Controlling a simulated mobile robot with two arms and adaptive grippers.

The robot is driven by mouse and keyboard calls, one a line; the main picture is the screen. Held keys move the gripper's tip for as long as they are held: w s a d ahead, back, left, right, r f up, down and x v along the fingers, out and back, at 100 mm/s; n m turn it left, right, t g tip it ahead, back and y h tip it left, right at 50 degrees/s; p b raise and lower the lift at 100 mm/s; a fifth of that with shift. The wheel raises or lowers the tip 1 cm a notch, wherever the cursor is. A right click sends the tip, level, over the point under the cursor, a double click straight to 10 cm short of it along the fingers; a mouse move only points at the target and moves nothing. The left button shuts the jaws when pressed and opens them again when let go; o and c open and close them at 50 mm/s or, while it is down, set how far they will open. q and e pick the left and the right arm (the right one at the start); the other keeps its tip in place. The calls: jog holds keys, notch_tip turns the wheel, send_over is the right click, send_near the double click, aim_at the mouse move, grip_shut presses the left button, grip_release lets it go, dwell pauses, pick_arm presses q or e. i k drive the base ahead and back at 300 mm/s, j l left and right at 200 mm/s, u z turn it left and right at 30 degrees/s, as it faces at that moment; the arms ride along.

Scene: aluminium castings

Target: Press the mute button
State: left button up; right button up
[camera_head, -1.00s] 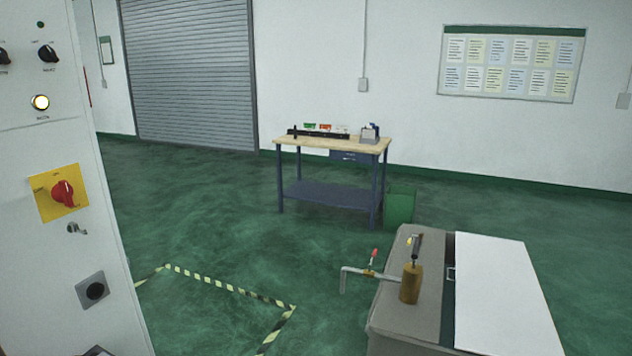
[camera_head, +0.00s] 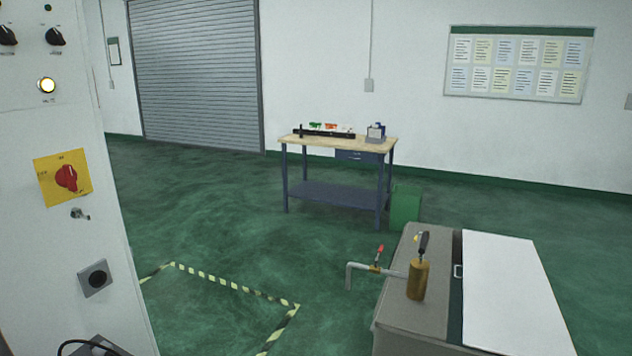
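A tall light-grey control cabinet (camera_head: 60,230) stands close at the left. On its face are a lit, pale yellow round button (camera_head: 47,85), two black rotary knobs, one of them at the upper right (camera_head: 55,36), and a small green lamp (camera_head: 48,8). Lower down are a red rotary switch (camera_head: 66,177) on a yellow plate, a key-like fitting (camera_head: 80,214) and a black round socket (camera_head: 95,278). Labels are too small to read, so I cannot tell which control is the mute button. Neither gripper is in view.
A grey bench (camera_head: 415,325) with a brass cylinder (camera_head: 418,280) and a pipe with a red-handled tap (camera_head: 377,262) stands at lower right. A workbench (camera_head: 345,145) and green bin (camera_head: 405,206) stand farther back. Hazard tape (camera_head: 225,282) marks clear green floor.

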aim_at(45, 84)
jog(key=u, duration=1.4)
